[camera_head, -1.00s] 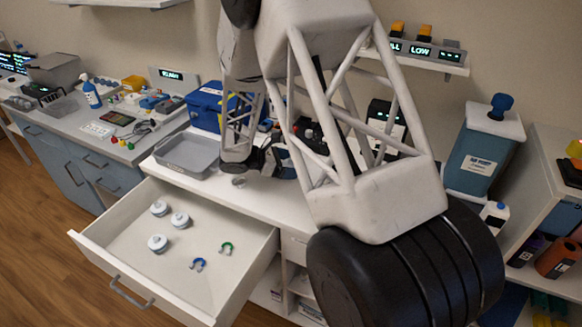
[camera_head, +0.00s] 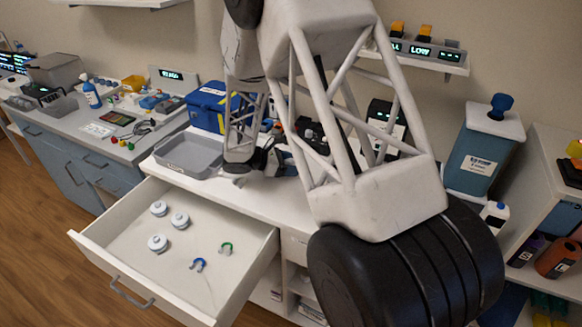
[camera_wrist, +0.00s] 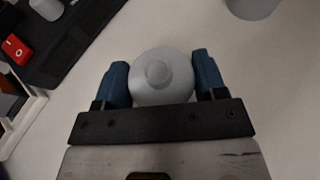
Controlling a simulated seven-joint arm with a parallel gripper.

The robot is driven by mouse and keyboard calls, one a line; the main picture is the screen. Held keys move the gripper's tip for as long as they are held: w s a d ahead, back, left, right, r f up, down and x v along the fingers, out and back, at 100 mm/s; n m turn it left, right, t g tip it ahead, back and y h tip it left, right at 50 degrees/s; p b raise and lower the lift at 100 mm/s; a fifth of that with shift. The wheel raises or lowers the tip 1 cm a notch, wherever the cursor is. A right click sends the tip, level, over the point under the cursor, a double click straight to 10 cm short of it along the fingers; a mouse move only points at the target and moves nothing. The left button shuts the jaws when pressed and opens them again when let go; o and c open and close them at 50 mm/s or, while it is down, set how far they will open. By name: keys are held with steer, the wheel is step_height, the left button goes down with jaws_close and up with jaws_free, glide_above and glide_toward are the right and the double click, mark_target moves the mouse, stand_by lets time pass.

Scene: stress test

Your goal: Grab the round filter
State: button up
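In the wrist view, a pale round piece with a raised central knob (camera_wrist: 160,78), which looks like a round filter, sits between the two blue fingers of my gripper (camera_wrist: 162,82). The fingers stand on either side, very close to it; I cannot tell whether they press on it. In the head view, my gripper (camera_head: 246,170) is low over the white counter beside the grey tray, partly hidden by my arm. Three white round pieces, one of them here (camera_head: 158,243), lie in the open drawer (camera_head: 120,225).
The grey tray (camera_head: 170,165) is left of my gripper and a blue box (camera_head: 207,108) is behind. The drawer also holds a blue clip (camera_head: 198,265) and a green clip (camera_head: 226,248). In the wrist view, a dark surface with a red switch (camera_wrist: 15,49) is upper left.

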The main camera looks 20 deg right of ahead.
mark_target(290, 160)
steer(key=shift+c, duration=0.7)
steer(key=shift+r, duration=0.1)
steer(key=shift+r, duration=0.75)
step_height(290, 160, up, 2)
steer(key=s, duration=0.5)
steer(key=s+a+r, duration=0.1)
steer(key=s, duration=1)
steer(key=shift+a+r, duration=0.2)
steer(key=shift+a, duration=0.2)
